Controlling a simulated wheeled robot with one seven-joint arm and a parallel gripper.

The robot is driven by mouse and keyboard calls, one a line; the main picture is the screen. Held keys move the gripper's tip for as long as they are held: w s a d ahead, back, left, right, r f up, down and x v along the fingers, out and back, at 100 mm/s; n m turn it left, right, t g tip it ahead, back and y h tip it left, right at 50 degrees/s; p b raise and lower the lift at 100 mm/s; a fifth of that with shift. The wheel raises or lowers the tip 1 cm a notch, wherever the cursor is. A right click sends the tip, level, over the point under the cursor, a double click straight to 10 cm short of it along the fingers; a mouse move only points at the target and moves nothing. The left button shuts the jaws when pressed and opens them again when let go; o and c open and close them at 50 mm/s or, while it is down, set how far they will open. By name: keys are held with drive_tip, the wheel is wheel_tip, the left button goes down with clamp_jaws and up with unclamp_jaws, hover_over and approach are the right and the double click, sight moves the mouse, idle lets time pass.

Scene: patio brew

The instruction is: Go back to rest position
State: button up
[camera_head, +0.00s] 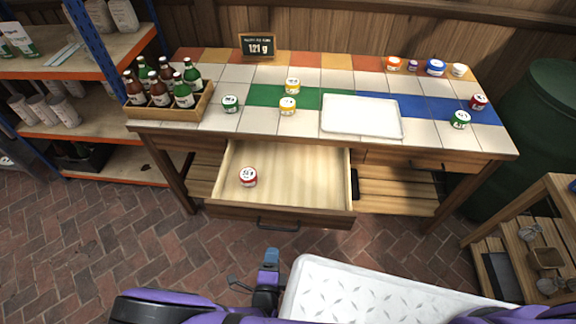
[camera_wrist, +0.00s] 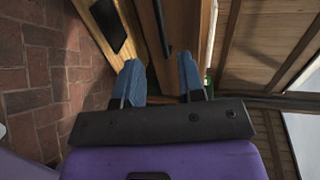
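My gripper (camera_head: 268,262) is low in front of the workbench, just short of the open drawer's front. In the wrist view my gripper (camera_wrist: 160,80) shows two blue fingers spread apart with nothing between them. The open drawer (camera_head: 300,170) sticks out from the tiled bench (camera_head: 222,75) and holds one red-and-white jar (camera_head: 248,177) at its left. The drawer's dark handle (camera_head: 278,224) is on its front. In the wrist view, wooden furniture parts (camera_wrist: 185,30) lie beyond the fingers.
On the bench are a bottle crate (camera_head: 172,111), a white tray (camera_head: 361,117), several small jars, and a sign reading 121 g (camera_head: 258,46). A shelf (camera_head: 85,50) stands left, a green barrel (camera_head: 545,130) and low wooden rack (camera_head: 540,220) right. Brick floor (camera_head: 90,240) is clear at left.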

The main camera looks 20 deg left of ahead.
drive_tip(key=w+d+r+m+g+h, duration=0.2)
drive_tip(key=w+r+m+h, duration=0.3)
drive_tip(key=w+r+m, duration=0.45)
drive_tip(key=w+d+r+m+g+h, duration=0.15)
drive_tip(key=w+r+m+h, duration=0.45)
drive_tip(key=r, duration=0.7)
drive_tip(key=w+d+r+m+g, duration=0.3)
drive_tip(key=d+r+m, duration=0.4)
drive_tip(key=r, duration=0.2)
drive_tip(key=w+d+r+m+g, duration=0.3)
drive_tip(key=d+r+m+g, duration=0.1)
drive_tip(key=d+r+m, duration=0.35)
drive_tip(key=s+d+r+m+g+y, duration=0.2)
drive_tip(key=d+r+m, duration=0.4)
drive_tip(key=d+r, duration=0.2)
drive_tip(key=s+d+r+m+g+y, duration=0.1)
drive_tip(key=s+d+r+m+y, duration=0.1)
drive_tip(key=d+r+m, duration=0.55)
drive_tip(key=s+d+r+m+t+y, duration=0.1)
drive_tip(key=s+d+r+m+y, duration=0.1)
drive_tip(key=s+d+r+m, duration=0.2)
drive_tip(key=s+d+r+m+t+y, duration=0.2)
drive_tip(key=s+d+r+m, duration=0.3)
drive_tip(key=s+m, duration=0.3)
drive_tip(key=shift+s+d+m, duration=0.35)
drive_tip(key=shift+s+d, duration=0.1)
drive_tip(key=shift+s, duration=0.45)
